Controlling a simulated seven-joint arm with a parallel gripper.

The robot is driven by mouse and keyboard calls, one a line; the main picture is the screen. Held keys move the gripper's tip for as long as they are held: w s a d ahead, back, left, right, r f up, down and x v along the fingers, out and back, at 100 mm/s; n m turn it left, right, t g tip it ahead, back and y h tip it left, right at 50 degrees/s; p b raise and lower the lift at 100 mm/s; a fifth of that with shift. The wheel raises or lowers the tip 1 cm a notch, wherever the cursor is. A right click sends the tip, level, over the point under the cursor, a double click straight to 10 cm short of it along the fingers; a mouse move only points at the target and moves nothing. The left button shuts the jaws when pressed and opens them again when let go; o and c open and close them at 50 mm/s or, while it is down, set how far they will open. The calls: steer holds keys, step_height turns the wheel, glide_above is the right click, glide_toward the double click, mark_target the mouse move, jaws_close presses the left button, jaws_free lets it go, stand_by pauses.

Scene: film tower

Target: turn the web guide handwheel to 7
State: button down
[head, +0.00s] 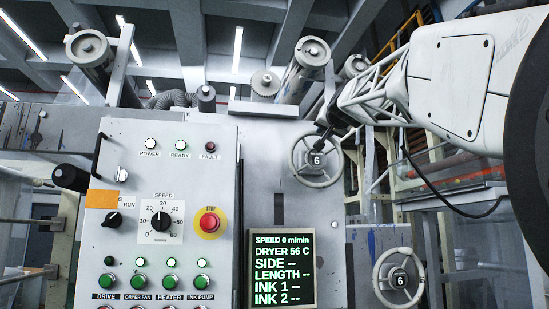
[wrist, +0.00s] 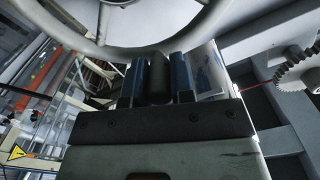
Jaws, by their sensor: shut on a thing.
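The upper handwheel (head: 294,170) is a pale spoked wheel on the grey machine face, with a dark hub reading 6. My gripper (head: 325,133) reaches it from the upper right, at the top right of its rim. In the wrist view the two blue fingers of my gripper (wrist: 159,82) are shut on a dark round handle (wrist: 158,72), and the pale wheel rim (wrist: 132,52) curves just above. A second, similar handwheel (head: 380,291), also reading 6, sits lower right, apart from my gripper. No label telling which wheel is the web guide is readable.
The control panel (head: 205,135) with knobs, green buttons and a red stop button (head: 210,222) is at left. A display (head: 281,267) reads speed 0 m/min and dryer 56 C. Rollers (head: 310,52) stand above. A toothed gear (wrist: 299,72) shows right in the wrist view.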

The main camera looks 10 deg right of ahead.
mark_target(339, 146)
steer(key=shift+d+f+m, duration=0.7)
steer(key=shift+d+m, duration=0.25)
steer(key=shift+m, duration=0.65)
steer(key=shift+d+f+m, duration=0.7)
steer(key=shift+d+m, duration=0.3)
steer(key=shift+m, duration=0.6)
steer(key=shift+d+f+m, duration=0.7)
steer(key=shift+d+m, duration=0.25)
steer(key=shift+m, duration=0.65)
steer(key=c, duration=1)
jaws_free()
steer(key=shift+s, duration=0.1)
steer(key=s, duration=0.7)
steer(key=shift+s, duration=0.3)
